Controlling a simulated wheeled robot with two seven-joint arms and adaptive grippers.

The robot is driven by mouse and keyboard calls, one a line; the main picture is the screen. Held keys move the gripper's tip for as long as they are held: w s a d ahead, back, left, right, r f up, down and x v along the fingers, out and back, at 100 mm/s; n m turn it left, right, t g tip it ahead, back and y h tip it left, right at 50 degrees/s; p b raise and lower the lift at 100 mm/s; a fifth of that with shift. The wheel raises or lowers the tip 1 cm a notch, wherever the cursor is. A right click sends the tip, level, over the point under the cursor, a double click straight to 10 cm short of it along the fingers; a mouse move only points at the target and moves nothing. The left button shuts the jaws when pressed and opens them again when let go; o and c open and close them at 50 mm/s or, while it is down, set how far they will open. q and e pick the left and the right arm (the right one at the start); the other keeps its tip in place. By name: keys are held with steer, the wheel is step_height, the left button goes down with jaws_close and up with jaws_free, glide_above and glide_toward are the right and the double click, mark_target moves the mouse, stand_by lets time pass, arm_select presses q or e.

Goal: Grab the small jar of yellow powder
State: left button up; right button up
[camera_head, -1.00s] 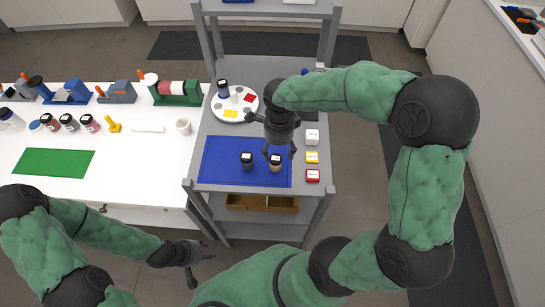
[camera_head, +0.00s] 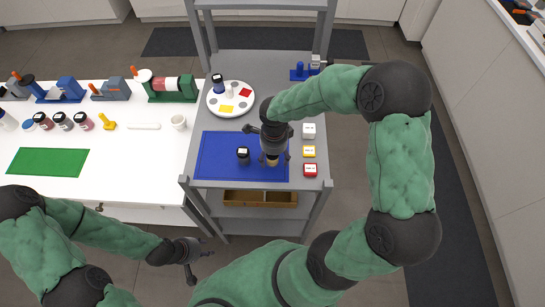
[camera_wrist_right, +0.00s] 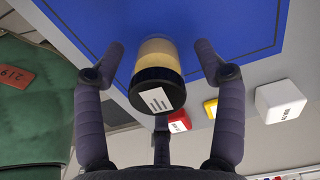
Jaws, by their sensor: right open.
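A small jar of pale yellow powder (camera_head: 272,163) with a black lid stands on the blue mat (camera_head: 220,170), mostly hidden under my right gripper in the head view. In the right wrist view the jar (camera_wrist_right: 157,70) shows between the spread fingers, its lid with a white label towards the camera. My right gripper (camera_wrist_right: 160,58) is open around it, with gaps at both sides. My left gripper (camera_head: 207,248) is empty and open, low in front of the shelf and away from the jars.
A dark jar (camera_head: 243,156) stands on the mat left of the yellow one. White, yellow and red boxes (camera_head: 310,151) line the shelf's right side. A round white palette (camera_head: 229,105) with a blue-black jar (camera_head: 218,85) lies behind. A white table (camera_head: 110,165) stands left.

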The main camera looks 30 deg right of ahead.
steer(key=c, duration=1.3)
steer(key=shift+o, duration=0.2)
